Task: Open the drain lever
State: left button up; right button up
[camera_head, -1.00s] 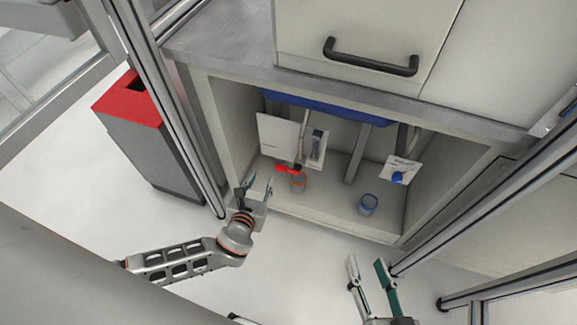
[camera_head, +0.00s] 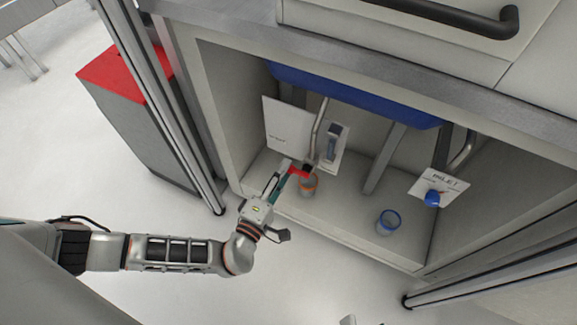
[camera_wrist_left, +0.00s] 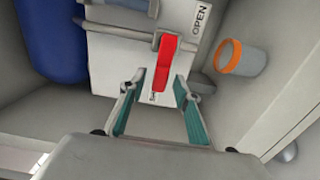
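The red drain lever (camera_head: 298,171) sits on a pipe inside the cabinet, in front of a white sign. In the left wrist view the lever (camera_wrist_left: 165,55) points toward my gripper. The white sign (camera_wrist_left: 118,52) there reads OPEN at the upper right; lettering near the lever's end is partly hidden. My left gripper (camera_head: 284,178) reaches in at the lever. In the left wrist view its fingers (camera_wrist_left: 159,88) are open, one on each side of the lever's end, with gaps visible. Only a small tip, apparently of my right gripper (camera_head: 348,320), shows at the bottom edge.
An orange-rimmed cup (camera_head: 309,187) stands just below the lever. A blue-rimmed cup (camera_head: 388,222) and a blue inlet knob (camera_head: 432,199) are farther right. The cabinet's side walls and the blue basin (camera_head: 350,95) above bound the space.

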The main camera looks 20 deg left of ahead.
pick_arm(q)
jog(key=shift+w, duration=1.15)
pick_arm(e)
jog(key=shift+s+a+m, duration=0.1)
jog(key=shift+a+m, duration=0.25)
jog(key=shift+m, duration=0.05)
pick_arm(q)
grip_shut()
